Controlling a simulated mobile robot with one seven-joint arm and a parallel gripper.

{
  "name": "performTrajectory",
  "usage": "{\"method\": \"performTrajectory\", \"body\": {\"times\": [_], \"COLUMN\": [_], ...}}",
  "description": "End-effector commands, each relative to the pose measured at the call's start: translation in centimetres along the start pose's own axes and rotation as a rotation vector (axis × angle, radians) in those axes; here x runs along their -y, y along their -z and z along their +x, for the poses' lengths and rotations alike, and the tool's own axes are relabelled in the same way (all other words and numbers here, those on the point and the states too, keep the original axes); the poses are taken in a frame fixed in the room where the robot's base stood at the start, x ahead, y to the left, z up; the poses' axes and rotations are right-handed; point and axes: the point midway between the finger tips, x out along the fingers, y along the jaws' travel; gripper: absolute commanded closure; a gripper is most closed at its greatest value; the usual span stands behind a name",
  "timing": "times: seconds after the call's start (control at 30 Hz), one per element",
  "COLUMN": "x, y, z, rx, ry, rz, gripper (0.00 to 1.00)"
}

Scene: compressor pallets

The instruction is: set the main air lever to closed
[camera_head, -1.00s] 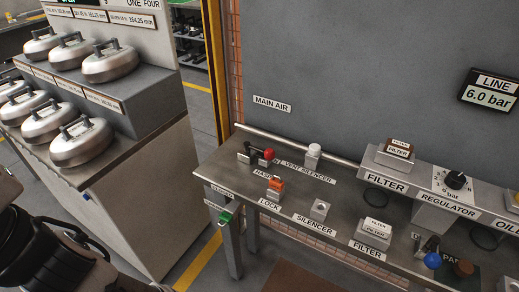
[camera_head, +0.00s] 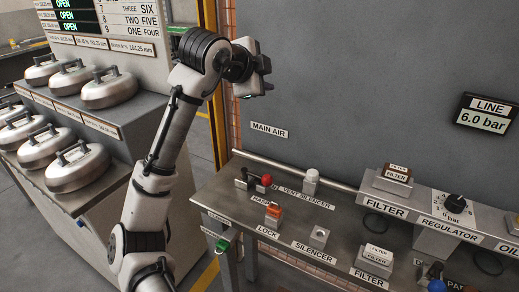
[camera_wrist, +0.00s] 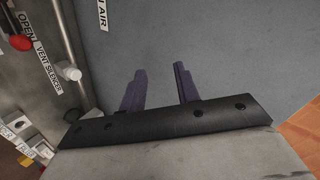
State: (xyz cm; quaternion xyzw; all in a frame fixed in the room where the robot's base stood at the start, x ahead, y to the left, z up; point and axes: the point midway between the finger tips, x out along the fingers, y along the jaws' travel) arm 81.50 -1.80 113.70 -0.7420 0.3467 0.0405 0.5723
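The main air lever (camera_head: 265,181) has a red knob and lies at the back left of the metal bench, below the MAIN AIR label (camera_head: 269,130) on the grey wall. Its red knob (camera_wrist: 20,43) shows at the upper left of the wrist view, beside a label reading OPEN (camera_wrist: 8,20). My gripper (camera_head: 262,72) is raised well above the lever, in front of the wall. In the wrist view its two purple fingers (camera_wrist: 160,88) are apart with nothing between them. The lever's base is partly hidden by its labels and small size.
A white vent silencer (camera_head: 312,180) stands right of the lever. An orange lock (camera_head: 273,212) is in front of it. A pipe rail (camera_head: 300,168) runs behind. The LINE display (camera_head: 485,112) reads 6.0 bar.

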Motion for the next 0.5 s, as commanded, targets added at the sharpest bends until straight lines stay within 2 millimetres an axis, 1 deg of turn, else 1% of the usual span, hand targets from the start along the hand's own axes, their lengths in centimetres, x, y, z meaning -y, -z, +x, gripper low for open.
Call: {"method": "performTrajectory", "body": {"times": [0.03,0.1,0.2,0.3,0.33,0.43,0.5], "x": [-2.6,-6.1,-9.6,-11.5,-11.8,-12.6,-13.1], "y": [-0.5,-1.5,-3.1,-4.3,-4.5,-4.9,-5.1], "z": [1.4,2.3,2.0,1.2,1.0,0.9,1.2], "rx": [0.056,0.11,0.159,0.181,0.184,0.186,0.185], "ry": [-0.174,-0.399,-0.651,-0.809,-0.837,-0.889,-0.895], "rz": [0.082,0.18,0.279,0.332,0.34,0.356,0.357], "gripper": [0.68,0.68,0.68,0.68,0.68,0.68,0.68]}}
